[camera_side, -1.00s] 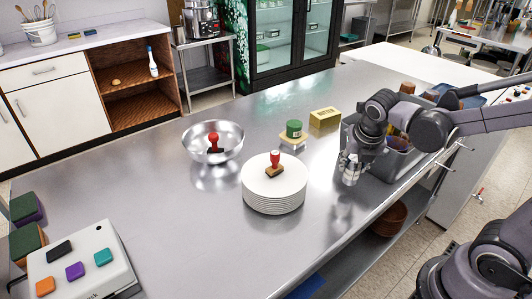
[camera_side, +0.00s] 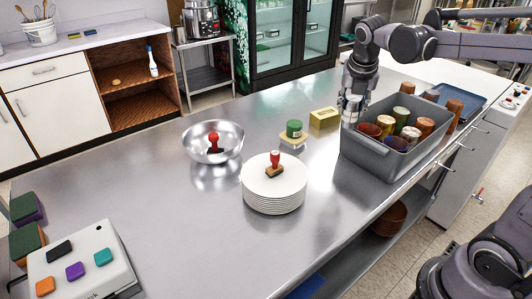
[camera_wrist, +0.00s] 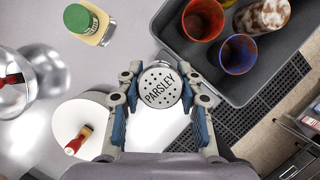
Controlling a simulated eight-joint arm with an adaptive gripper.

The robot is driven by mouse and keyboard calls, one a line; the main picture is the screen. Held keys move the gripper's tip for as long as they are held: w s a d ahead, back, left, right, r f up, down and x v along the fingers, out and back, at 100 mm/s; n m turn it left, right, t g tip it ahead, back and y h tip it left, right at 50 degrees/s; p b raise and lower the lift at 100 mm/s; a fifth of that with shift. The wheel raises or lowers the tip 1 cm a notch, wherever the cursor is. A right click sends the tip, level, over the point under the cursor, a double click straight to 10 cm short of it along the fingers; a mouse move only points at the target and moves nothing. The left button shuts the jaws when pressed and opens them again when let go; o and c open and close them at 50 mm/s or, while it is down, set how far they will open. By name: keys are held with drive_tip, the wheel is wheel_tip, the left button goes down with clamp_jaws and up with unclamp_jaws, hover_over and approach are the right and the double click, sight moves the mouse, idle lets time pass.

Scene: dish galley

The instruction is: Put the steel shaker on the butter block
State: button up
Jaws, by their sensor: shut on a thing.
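My gripper (camera_side: 352,90) is shut on the steel shaker (camera_side: 350,104), held upright above the counter by the grey tub's left back corner. In the wrist view the shaker's perforated round top (camera_wrist: 159,88) reads PARSLEY and sits between the two fingers. The butter block (camera_side: 325,118), a yellow bar, lies on the counter just left of the shaker in the side view, apart from it, with nothing on top. I do not see the butter block in the wrist view.
The grey tub (camera_side: 375,161) with several cups stands right of the butter. A green-lidded item (camera_side: 294,128) is close on the butter's left. A plate stack (camera_side: 272,201) carries a red-handled stamp (camera_side: 275,162). A steel bowl (camera_side: 213,143) stands left.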

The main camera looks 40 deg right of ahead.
drive_tip(key=w+d+m, duration=0.1)
drive_tip(key=w+d, duration=0.2)
drive_tip(key=d, duration=0.4)
drive_tip(key=w+d+r+m+g, duration=0.1)
drive_tip(key=w+d, duration=0.3)
drive_tip(key=d, duration=0.3)
drive_tip(key=w+d+m, duration=0.1)
drive_tip(key=w+d, duration=0.2)
drive_tip(key=d, duration=0.5)
hover_over(326, 112)
drive_tip(key=shift+h, duration=0.4)
drive_tip(key=shift+s+f, duration=0.1)
drive_tip(key=shift+f, duration=5.2)
drive_tip(key=shift+f, duration=0.15)
drive_tip(key=o, duration=1.2)
